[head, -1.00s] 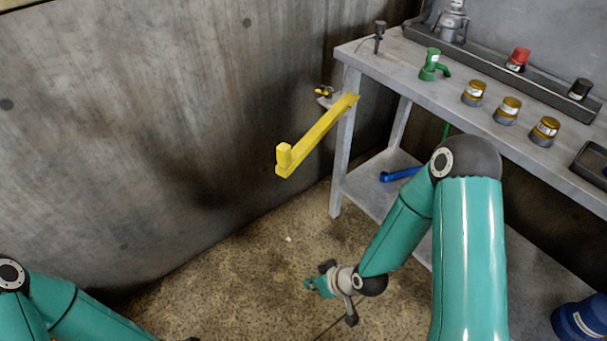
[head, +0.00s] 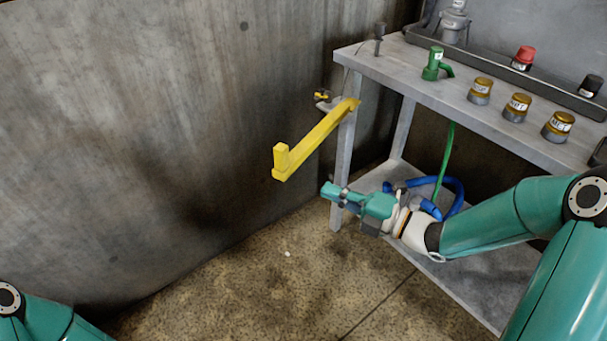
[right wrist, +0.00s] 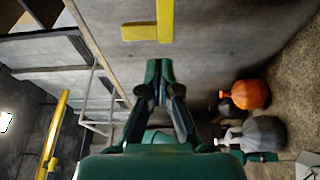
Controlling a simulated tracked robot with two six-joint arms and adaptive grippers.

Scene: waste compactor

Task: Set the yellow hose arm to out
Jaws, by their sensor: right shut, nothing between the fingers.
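The yellow hose arm (head: 318,138) is a flat bar attached at the left front corner of the bench. It sticks out toward the left and has an upright peg at its free end. My right gripper (head: 328,189) is shut and empty, below and to the right of the peg end and apart from it. In the right wrist view the closed fingertips (right wrist: 159,66) point toward the peg end of the yellow arm (right wrist: 165,22), with a gap between them. My left gripper is out of view; only part of the left arm shows at the lower left.
The grey bench (head: 415,75) carries a green tap (head: 433,66), several gold-capped knobs and a red-capped one (head: 523,58). A blue hose (head: 458,190) lies on its lower shelf, behind my right wrist. The wrist view shows an orange jug (right wrist: 250,94). Floor left of the bench is clear.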

